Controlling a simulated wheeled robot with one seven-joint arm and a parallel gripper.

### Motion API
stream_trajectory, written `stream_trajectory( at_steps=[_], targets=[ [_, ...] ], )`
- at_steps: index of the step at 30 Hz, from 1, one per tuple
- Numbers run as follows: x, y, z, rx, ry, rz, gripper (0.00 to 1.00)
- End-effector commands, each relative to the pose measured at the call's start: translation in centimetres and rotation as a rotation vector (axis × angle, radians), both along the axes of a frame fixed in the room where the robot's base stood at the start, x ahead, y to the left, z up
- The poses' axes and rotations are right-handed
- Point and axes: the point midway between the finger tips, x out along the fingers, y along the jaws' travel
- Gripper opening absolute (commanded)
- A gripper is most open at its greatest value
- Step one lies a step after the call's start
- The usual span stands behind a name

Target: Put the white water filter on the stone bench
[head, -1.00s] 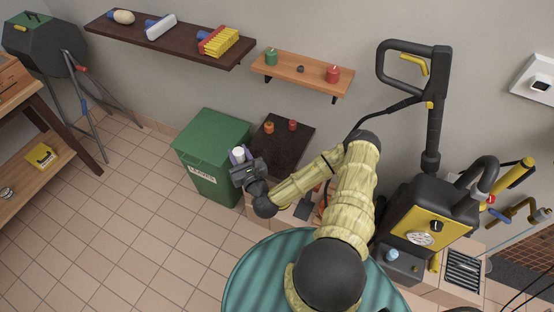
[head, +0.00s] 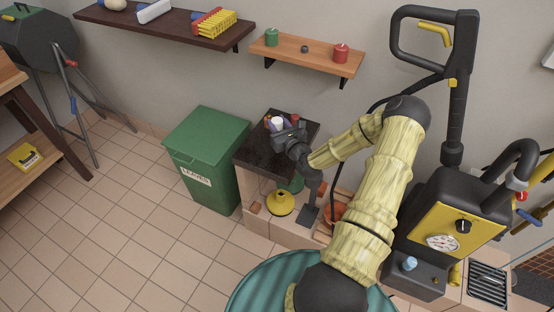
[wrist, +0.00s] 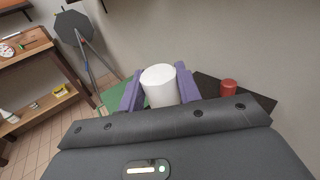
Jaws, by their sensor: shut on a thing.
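The white water filter (wrist: 160,87) is a white cylinder, upright between the two purple fingers of my gripper (wrist: 160,92) in the wrist view. My gripper is shut on it. In the head view the filter (head: 277,123) and my gripper (head: 277,126) are over the dark top of the stone bench (head: 258,158). I cannot tell whether the filter touches the bench top. The dark bench top also shows in the wrist view (wrist: 258,98), to the right of the filter.
A red jar (head: 294,116) stands on the bench close to the gripper; it also shows in the wrist view (wrist: 228,88). A green bin (head: 206,150) stands left of the bench. A wooden shelf (head: 320,60) hangs above. A yellow funnel-like thing (head: 281,203) sits below the bench top.

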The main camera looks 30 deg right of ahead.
Motion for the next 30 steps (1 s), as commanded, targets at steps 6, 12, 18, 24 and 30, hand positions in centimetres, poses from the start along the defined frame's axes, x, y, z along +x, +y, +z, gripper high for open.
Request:
stream_trajectory(
  at_steps=[6,12,18,24,30],
  targets=[
    [0.0,0.0,0.0,0.000,0.000,0.000,0.11],
    [0.0,0.1,-2.4,0.003,0.001,0.000,0.11],
    [0.0,0.1,-5.7,0.002,-0.001,0.000,0.11],
    [0.0,0.1,-6.2,0.000,-0.002,0.001,0.11],
    [0.0,0.1,-6.4,0.000,-0.001,0.001,0.11]
  ],
)
